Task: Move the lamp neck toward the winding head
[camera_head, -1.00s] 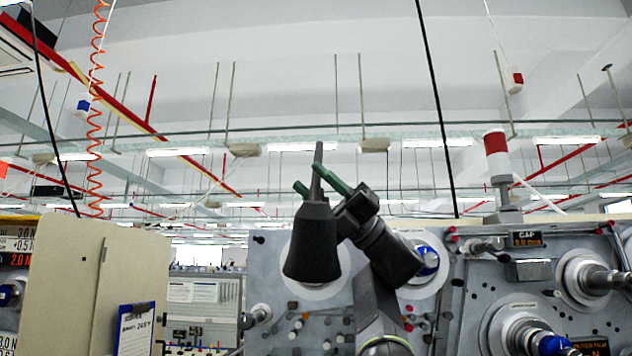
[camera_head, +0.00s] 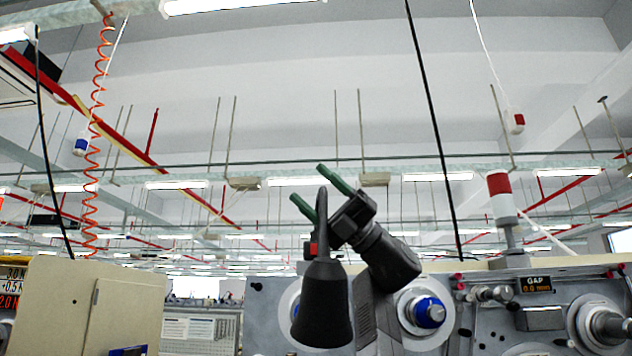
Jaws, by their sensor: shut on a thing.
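A small red part shows by the neck just below the fingers. Behind stands the grey winding machine panel (camera_head: 465,325) with several spindles; one with a blue centre (camera_head: 429,313) is right of the shade. I cannot tell which spindle is the winding head.
A beige cabinet (camera_head: 120,305) stands at the lower left. A red and white signal light (camera_head: 503,200) rises above the machine at right. An orange coiled hose (camera_head: 97,140) and black cables hang from above. The space above my gripper looks clear.

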